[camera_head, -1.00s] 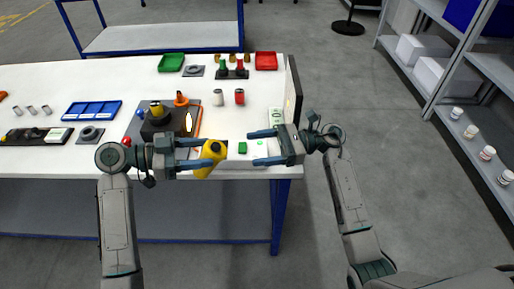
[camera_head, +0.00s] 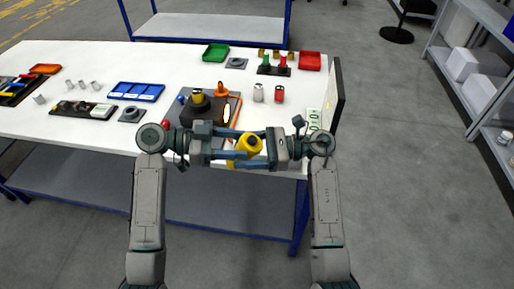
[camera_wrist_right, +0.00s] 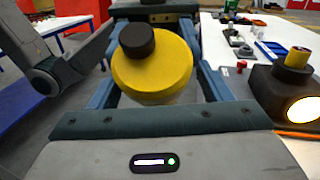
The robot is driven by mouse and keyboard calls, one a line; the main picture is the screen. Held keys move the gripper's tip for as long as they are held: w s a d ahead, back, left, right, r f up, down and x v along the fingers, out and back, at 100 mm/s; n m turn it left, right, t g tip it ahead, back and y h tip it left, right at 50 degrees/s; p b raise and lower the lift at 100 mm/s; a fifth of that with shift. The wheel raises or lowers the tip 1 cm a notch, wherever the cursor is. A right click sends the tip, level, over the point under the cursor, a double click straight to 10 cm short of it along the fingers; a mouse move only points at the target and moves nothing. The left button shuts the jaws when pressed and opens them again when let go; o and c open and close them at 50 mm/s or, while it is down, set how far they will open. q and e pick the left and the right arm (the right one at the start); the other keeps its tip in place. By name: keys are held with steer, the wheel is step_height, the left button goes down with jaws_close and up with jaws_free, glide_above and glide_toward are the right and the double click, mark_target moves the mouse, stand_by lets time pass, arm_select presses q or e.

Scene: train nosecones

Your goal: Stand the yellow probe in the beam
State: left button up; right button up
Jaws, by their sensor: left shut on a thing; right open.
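The yellow probe (camera_head: 249,145), a yellow body with a black round top, is held in my left gripper (camera_head: 238,145) near the table's front edge. The right wrist view shows the yellow probe (camera_wrist_right: 152,70) large, with its black cap towards the camera. My right gripper (camera_wrist_right: 155,75) is open, facing my left gripper, with one finger on each side of the probe. I cannot tell whether these fingers touch it. A dark block (camera_head: 205,110) with a glowing oval and a yellow piece on top stands on the table behind my left gripper; it also shows in the right wrist view (camera_wrist_right: 275,88).
A blue tray (camera_head: 136,92), a green tray (camera_head: 215,52) and a red tray (camera_head: 310,61) lie on the white table (camera_head: 180,65). A red-and-white can (camera_head: 279,94) stands behind my right gripper. A dark upright panel (camera_head: 337,95) edges the table's right end.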

steer(key=shift+a, duration=0.1)
steer(key=c, duration=1.1)
arm_select(q)
steer(key=o, duration=1.2)
